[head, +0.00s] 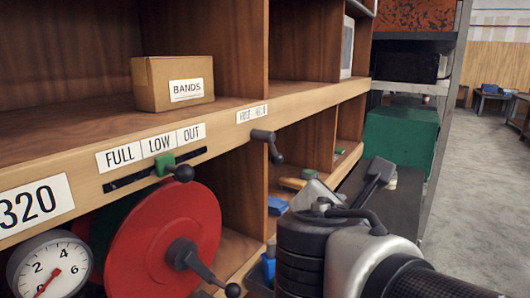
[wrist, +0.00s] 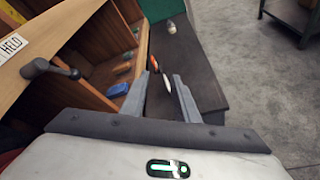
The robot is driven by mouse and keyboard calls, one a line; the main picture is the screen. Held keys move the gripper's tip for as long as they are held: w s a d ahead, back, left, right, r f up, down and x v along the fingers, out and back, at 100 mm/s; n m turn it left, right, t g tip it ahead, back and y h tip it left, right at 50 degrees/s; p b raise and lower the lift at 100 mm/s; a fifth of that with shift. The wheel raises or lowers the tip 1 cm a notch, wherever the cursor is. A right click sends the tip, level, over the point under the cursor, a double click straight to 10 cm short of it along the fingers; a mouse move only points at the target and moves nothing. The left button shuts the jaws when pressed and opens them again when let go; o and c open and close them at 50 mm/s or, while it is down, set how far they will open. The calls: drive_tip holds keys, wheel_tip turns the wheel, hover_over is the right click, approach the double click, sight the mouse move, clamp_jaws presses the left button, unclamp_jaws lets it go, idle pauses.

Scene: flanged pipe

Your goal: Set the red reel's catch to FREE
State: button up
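The red reel (head: 150,245) sits in the lower bay of the wooden shelf, with a dark crank (head: 190,258) on its face. A small dark lever (head: 264,136), which looks like the catch, sticks out of the shelf's front rail to the right of the reel. Its end hangs down and to the right. The label (head: 252,114) above it is blurred, seemingly FREE and HELD; HELD reads in the wrist view (wrist: 12,46). The lever also shows there (wrist: 50,70), left of my gripper (wrist: 161,76). My gripper is open, empty and apart from the lever.
A slider (head: 168,165) with a green block and dark knob sits under FULL, LOW and OUT labels. A dial gauge (head: 50,268) stands at lower left, a BANDS box (head: 150,85) on the shelf. A green box (head: 400,135) stands behind my gripper. Open floor lies right.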

sight(273, 143)
drive_tip(key=w+a+r+n+t+y+b, duration=0.1)
drive_tip(key=a+r+n+t+y, duration=0.2)
drive_tip(key=a+n, duration=0.4)
drive_tip(key=w+a+r+n+t+y, duration=0.2)
drive_tip(key=a+r+n+t, duration=0.1)
drive_tip(key=a+n, duration=0.35)
drive_tip(key=shift+n, duration=0.45)
drive_tip(key=w, duration=0.5)
drive_tip(key=w+d+b, duration=0.1)
drive_tip(key=w, duration=1.1)
drive_tip(key=shift+d+f, duration=0.15)
drive_tip(key=shift+d, duration=0.15)
clamp_jaws()
